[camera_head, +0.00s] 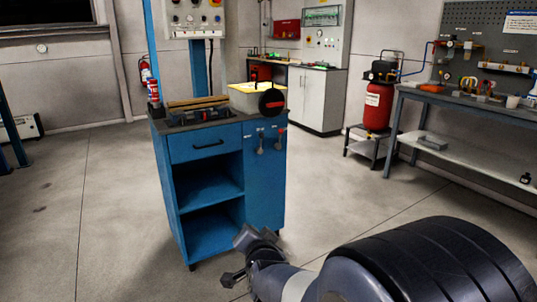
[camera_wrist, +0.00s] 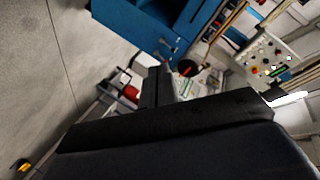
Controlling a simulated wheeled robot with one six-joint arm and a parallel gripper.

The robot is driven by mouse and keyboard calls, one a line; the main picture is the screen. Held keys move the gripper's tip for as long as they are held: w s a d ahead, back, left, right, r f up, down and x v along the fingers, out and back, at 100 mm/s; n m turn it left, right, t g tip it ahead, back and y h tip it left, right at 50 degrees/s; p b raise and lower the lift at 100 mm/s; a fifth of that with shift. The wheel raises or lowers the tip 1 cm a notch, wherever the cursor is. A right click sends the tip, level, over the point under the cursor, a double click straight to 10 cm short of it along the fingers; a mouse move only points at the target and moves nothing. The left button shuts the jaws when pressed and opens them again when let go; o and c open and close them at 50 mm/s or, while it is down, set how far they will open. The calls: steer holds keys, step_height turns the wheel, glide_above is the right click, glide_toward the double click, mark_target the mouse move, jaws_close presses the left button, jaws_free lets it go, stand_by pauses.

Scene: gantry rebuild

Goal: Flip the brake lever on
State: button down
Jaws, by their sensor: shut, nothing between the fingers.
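A blue cart (camera_head: 205,149) stands ahead, left of centre in the head view. My gripper (camera_head: 238,262) is low in front of the cart's right side, below and apart from the levers. It is shut and empty. The wrist view shows the blue cart (camera_wrist: 135,22) at the top and my dark fingers (camera_wrist: 158,88), with the levers small and unclear.
The cart top holds a pale yellow bin (camera_head: 240,97) and a round black object with a red bar (camera_head: 271,101). A workbench (camera_head: 455,100) and a red tank (camera_head: 377,105) stand at the right. The floor around the cart is clear.

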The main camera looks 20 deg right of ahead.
steer(key=d+f+m+g+h+b, duration=0.1)
steer(key=d+f+m+h+b, duration=0.3)
steer(key=d+m+h+b, duration=0.2)
steer(key=s+d+f+m+g+h+b, duration=0.1)
steer(key=d+f+m+g+h+b, duration=0.1)
steer(key=d+f+m+h+b, duration=0.3)
steer(key=d+m+h+b, duration=0.1)
steer(key=d+m+h, duration=0.3)
steer(key=m, duration=0.1)
steer(key=shift+s+m+b, duration=0.3)
steer(key=shift+m+b, duration=0.05)
steer(key=shift+m, duration=0.05)
steer(key=shift+w, duration=0.1)
